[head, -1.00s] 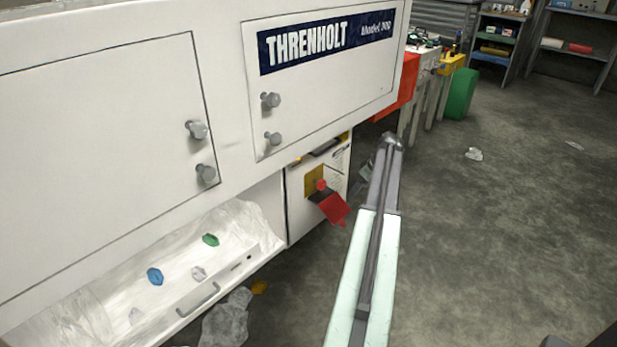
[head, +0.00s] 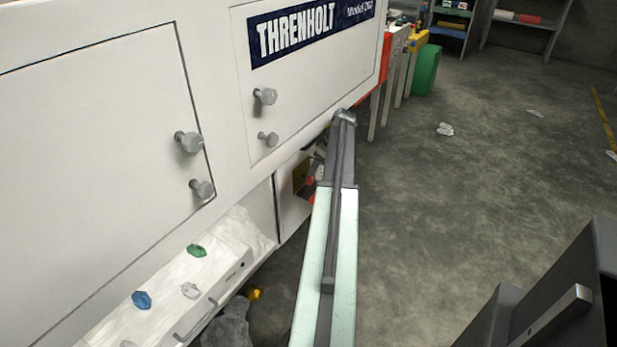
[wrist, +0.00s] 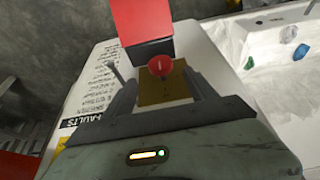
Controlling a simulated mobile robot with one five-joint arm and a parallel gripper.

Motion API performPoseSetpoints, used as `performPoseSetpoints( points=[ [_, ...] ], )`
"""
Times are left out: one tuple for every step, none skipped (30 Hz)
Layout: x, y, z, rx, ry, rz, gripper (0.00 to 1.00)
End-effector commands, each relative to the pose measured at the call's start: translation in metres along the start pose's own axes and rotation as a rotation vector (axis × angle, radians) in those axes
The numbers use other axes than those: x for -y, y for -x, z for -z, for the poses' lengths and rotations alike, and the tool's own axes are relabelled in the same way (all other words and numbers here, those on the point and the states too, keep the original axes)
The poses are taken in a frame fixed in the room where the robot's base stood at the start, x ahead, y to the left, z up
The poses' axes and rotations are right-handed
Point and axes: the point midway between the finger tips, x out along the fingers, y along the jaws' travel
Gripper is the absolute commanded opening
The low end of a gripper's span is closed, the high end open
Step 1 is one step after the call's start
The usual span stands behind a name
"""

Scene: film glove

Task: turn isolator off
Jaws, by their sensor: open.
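The isolator is a red round knob (wrist: 160,65) with a pale mark, on a yellow plate (wrist: 166,92) on a white box. A red flap (wrist: 141,22) sits beside the knob, at the top of the wrist view. In the head view the knob (head: 310,181) and the yellow plate (head: 299,178) show just left of my arm, which partly hides them. My gripper (wrist: 160,80) is open and faces the plate. Its two fingers lie either side of the knob in the wrist view, with gaps; I cannot tell the depth between them. The fingertips are hidden in the head view.
The white Threnholt cabinet (head: 110,110) with protruding door knobs (head: 189,141) overhangs the box on the left. Below it is an open white bay with coloured pieces (head: 197,251). A label (wrist: 92,95) is beside the plate.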

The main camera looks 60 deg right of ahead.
Motion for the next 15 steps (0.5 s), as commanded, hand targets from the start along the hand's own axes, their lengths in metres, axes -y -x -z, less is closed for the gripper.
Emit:
performPoseSetpoints(
  points=[
    [0.000,-0.009,-0.001,0.000,0.001,0.000,0.66],
    [0.000,-0.013,-0.001,0.000,0.001,0.000,0.66],
    [0.000,-0.020,-0.002,0.000,0.002,0.000,0.66],
    [0.000,-0.025,-0.002,0.000,0.002,0.000,0.66],
    [0.000,-0.031,-0.002,0.000,0.002,0.000,0.66],
    [0.000,-0.038,-0.002,0.000,0.003,0.001,0.66],
    [0.000,-0.044,-0.002,0.000,0.003,0.001,0.66],
    [0.001,-0.050,-0.002,0.000,0.004,0.001,0.66],
    [0.001,-0.058,-0.002,0.000,0.004,0.001,0.66],
    [0.001,-0.063,-0.002,0.000,0.004,0.001,0.66],
    [0.001,-0.068,-0.002,0.000,0.003,0.001,0.66],
    [0.001,-0.072,-0.001,0.000,0.003,0.001,0.66],
    [0.001,-0.074,-0.001,0.000,0.002,0.001,0.66],
    [0.001,-0.076,-0.001,0.000,0.002,0.001,0.66],
    [0.001,-0.077,0.000,0.000,0.002,0.001,0.66]
  ],
)
